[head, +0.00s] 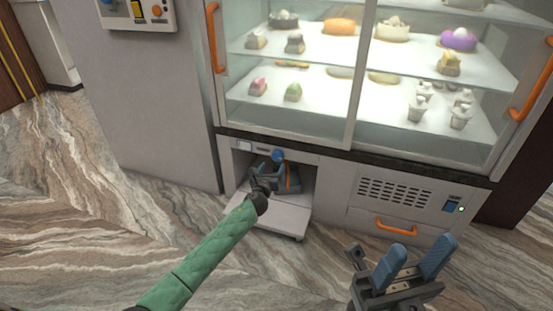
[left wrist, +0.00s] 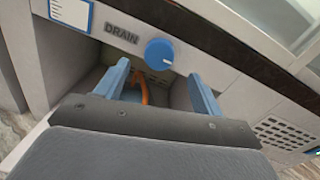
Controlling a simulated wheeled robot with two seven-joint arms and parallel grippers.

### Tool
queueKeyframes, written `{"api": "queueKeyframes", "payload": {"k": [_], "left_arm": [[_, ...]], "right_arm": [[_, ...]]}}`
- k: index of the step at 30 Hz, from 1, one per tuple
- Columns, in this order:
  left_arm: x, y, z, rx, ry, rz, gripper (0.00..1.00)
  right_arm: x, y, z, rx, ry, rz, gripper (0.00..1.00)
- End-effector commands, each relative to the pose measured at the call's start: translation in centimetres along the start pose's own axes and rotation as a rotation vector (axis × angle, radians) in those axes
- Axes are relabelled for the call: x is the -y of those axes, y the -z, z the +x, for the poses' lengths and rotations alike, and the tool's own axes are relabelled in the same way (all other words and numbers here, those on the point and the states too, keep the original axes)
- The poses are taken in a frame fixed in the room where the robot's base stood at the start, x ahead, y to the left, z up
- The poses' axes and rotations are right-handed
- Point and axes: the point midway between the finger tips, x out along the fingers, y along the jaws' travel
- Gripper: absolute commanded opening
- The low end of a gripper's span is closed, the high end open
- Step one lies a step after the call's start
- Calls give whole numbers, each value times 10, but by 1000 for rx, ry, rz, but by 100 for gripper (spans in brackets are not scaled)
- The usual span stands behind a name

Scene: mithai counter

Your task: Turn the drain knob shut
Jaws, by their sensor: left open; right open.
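The drain knob (left wrist: 159,54) is a round blue knob with a white mark, on the pale panel beside the word DRAIN in the left wrist view. In the head view the knob (head: 278,156) sits at the top of an open compartment under the display case. My left gripper (head: 279,178) is at that compartment, just below the knob. In the left wrist view its two blue fingers (left wrist: 160,85) are apart, with the knob beyond them and nothing held. Contact with the knob cannot be told. My right gripper (head: 411,262) is open and empty at the lower right, away from the knob.
The compartment's flap (head: 270,217) is folded down below my left gripper. An orange hose-like part (left wrist: 144,92) shows inside. A vent panel (head: 395,192) and an orange-handled drawer (head: 396,229) lie to the right. The glass case (head: 345,125) with sweets stands above. Open floor lies left.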

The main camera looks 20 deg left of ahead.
Motion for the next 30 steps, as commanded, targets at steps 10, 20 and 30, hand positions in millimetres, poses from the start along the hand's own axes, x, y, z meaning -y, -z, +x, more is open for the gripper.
{"api": "queueKeyframes", "payload": {"k": [10, 20, 30], "left_arm": [[0, 1, 46, 2, -1, -4, 68], [0, 0, 71, 1, -1, -5, 68], [0, 0, 72, 1, -1, -5, 58]], "right_arm": [[2, -2, -17, 18, 17, -7, 49], [4, -4, -24, 29, 29, -14, 49], [4, -4, -24, 32, 29, -14, 49]]}}
